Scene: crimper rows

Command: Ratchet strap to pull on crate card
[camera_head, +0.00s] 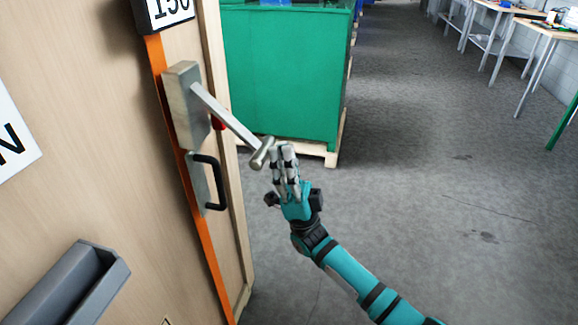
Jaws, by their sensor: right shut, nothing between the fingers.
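An orange strap (207,250) runs down the face of a pale wooden crate (110,160) at the left. A metal ratchet block (184,105) sits on the strap, and its long metal lever (228,118) sticks out down to the right, ending in a crossbar (262,152). My right gripper (284,152) is shut and empty, its fingertips just right of the crossbar; I cannot tell whether they touch it. A white card with a black "N" (12,138) is at the left edge, partly cut off. My left gripper is not in view.
Below the ratchet is a black handle (215,180) on a metal plate. A grey open holder (75,285) juts from the crate at lower left. A "150" sign (166,12) is above. A green bin (283,75) stands behind, tables (548,32) at upper right. The grey floor at right is clear.

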